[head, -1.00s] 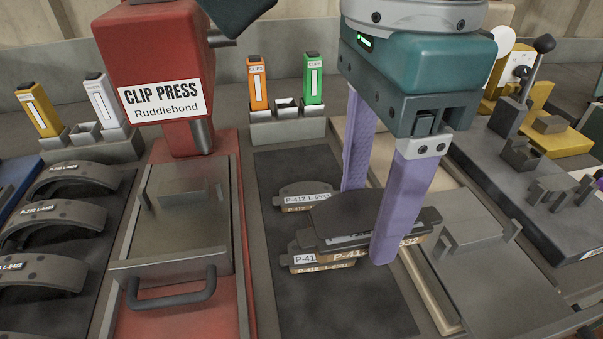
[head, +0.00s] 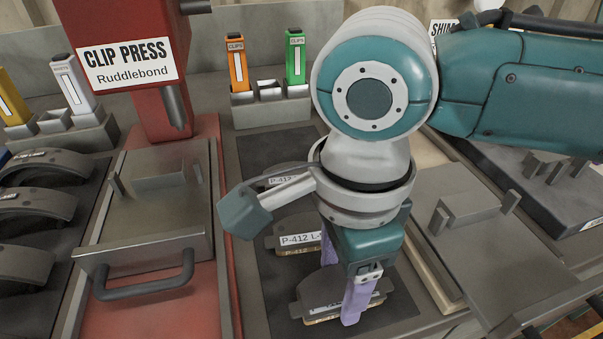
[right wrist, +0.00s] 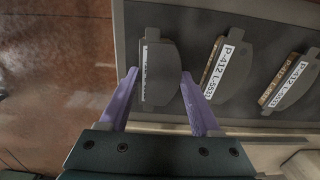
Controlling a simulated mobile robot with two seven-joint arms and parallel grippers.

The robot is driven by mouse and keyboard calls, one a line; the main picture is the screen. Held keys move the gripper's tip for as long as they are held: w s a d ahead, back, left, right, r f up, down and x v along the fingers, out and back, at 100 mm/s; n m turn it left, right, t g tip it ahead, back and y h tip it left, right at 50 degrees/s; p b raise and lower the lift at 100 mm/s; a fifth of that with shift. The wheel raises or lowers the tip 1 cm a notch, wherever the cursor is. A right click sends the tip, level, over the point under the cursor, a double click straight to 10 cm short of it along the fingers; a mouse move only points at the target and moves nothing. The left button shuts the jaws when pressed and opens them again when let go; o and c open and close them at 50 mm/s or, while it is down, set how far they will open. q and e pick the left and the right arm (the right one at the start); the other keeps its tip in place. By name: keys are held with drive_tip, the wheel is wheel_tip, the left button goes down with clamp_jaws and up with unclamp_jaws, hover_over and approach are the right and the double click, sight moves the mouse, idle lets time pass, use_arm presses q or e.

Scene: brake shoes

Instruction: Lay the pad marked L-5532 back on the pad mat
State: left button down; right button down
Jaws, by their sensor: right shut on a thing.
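My right gripper (head: 339,291) is shut on a dark grey brake pad (head: 372,294) over the front part of the dark pad mat (head: 277,290). In the right wrist view the held pad (right wrist: 160,72) stands between the purple fingers; its label is too oblique to read. It is at or just above the mat; I cannot tell whether it touches. Behind it on the mat lies a pad marked P-412 L-5… (head: 299,240), and a further pad (head: 282,181), partly hidden by my wrist. My left gripper is not in view.
The red clip press (head: 125,60) and its grey plate stand left of the mat. Clip holders (head: 270,110) stand behind it. A grey fixture plate (head: 500,250) lies to the right. Curved brake shoes (head: 35,205) lie at far left.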

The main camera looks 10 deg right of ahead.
sight(337, 285)
drive_tip(key=shift+c, duration=0.5)
unclamp_jaws()
drive_tip(key=shift+f, duration=0.1)
wheel_tip(337, 285, up, 12)
drive_tip(key=p, duration=0.3)
drive_tip(key=shift+r, duration=0.2)
